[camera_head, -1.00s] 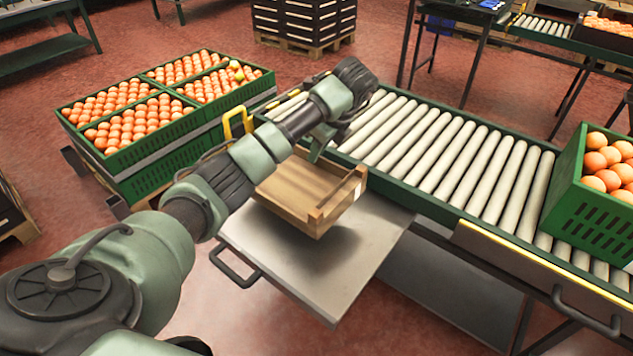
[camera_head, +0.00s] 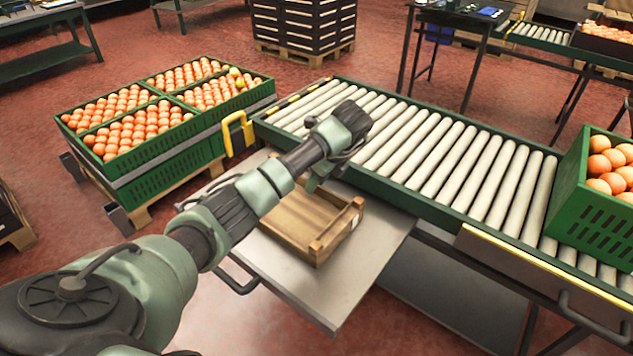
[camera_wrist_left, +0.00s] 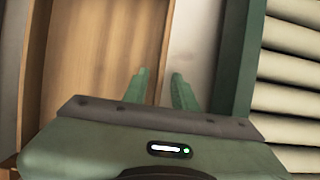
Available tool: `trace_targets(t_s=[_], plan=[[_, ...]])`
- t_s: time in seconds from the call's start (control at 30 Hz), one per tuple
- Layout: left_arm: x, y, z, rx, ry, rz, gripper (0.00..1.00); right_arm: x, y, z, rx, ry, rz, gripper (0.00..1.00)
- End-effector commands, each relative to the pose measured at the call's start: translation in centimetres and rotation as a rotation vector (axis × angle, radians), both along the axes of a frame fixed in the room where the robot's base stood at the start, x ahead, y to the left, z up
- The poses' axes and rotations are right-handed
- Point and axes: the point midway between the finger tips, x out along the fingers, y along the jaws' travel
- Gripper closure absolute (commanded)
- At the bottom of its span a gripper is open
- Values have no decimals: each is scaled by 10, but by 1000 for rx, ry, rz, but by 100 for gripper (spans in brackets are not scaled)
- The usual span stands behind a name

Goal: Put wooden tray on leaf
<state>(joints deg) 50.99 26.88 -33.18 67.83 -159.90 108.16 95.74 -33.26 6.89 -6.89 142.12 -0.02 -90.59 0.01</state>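The wooden tray (camera_head: 292,232) is a shallow, empty box with slatted ends. In the head view it sits upright on the grey metal leaf (camera_head: 350,275) beside the conveyor, with no visible gap under it. My left gripper (camera_head: 314,182) is at the tray's conveyor-side wall, partly hidden by my wrist. In the left wrist view, the two green fingers (camera_wrist_left: 160,80) stand apart on either side of the thin tray wall (camera_wrist_left: 166,45), with gaps showing. The tray's far left part is hidden behind my arm. My right gripper is not in view.
The roller conveyor (camera_head: 425,150) runs along the leaf's far side. A green crate of oranges (camera_head: 590,212) stands on it at right. Green crates of oranges (camera_head: 165,158) are stacked on a pallet at left. A yellow handle (camera_head: 236,133) stands near the conveyor's left end.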

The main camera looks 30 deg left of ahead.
Motion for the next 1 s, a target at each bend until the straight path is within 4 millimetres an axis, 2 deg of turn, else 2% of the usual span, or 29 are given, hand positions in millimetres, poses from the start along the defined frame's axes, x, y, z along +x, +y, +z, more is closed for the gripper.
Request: trace_targets(t_s=[0.37, 0.47, 0.67, 0.73, 1.0], plan=[[0, -1, 5, 0, 0, 0, 72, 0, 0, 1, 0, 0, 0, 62], [0, -6, 16, 0, -2, -1, 72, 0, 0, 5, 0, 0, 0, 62], [-1, -21, 55, 1, -3, -1, 72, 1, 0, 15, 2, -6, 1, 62], [-1, -24, 63, 1, -1, -1, 72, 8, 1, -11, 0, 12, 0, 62], [-2, -33, 85, 1, -1, 0, 72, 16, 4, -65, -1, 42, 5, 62]])
